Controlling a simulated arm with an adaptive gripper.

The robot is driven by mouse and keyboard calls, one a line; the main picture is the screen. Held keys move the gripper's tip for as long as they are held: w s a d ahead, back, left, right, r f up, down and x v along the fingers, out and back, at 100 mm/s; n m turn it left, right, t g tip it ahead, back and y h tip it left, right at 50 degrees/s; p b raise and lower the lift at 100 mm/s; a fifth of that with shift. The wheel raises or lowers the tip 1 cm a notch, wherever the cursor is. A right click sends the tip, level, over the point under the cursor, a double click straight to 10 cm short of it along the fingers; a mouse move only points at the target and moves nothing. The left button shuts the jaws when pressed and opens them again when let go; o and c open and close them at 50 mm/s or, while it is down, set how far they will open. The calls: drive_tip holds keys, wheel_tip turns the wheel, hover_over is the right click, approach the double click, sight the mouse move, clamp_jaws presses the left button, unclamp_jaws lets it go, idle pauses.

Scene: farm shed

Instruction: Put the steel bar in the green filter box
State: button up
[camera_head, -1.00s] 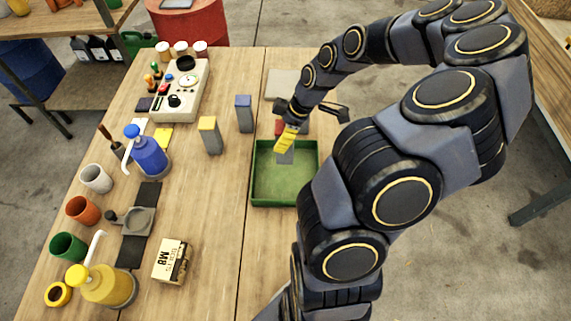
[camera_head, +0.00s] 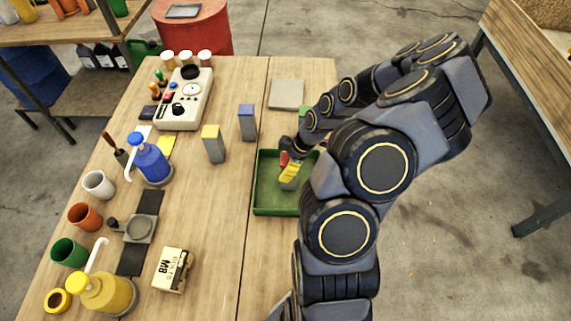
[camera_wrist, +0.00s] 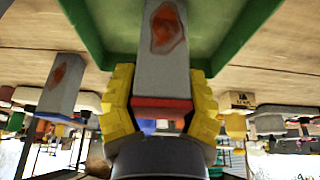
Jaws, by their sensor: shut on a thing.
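The steel bar (camera_head: 289,185), a grey block with a red end and a rust patch, is in my gripper (camera_head: 291,172). In the wrist view the bar (camera_wrist: 163,72) stands between the two yellow fingers of my gripper (camera_wrist: 160,108), which press on its sides near the red end. Its far end points into the green filter box (camera_head: 262,208), an open shallow tray that also fills the top of the wrist view (camera_wrist: 92,40). My gripper is over the box's right part. I cannot tell whether the bar touches the box floor. My arm hides the box's right side.
A yellow-topped block (camera_head: 214,148) and a blue-topped block (camera_head: 247,124) stand left of the box. A grey plate (camera_head: 286,94) lies behind it. A blue pump bottle (camera_head: 149,160), cups and a bolt carton (camera_head: 172,270) are farther left. The wood between is clear.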

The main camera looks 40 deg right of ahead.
drive_tip(key=o, duration=1.1)
drive_tip(key=shift+f, duration=0.1)
drive_tip(key=shift+c, duration=0.2)
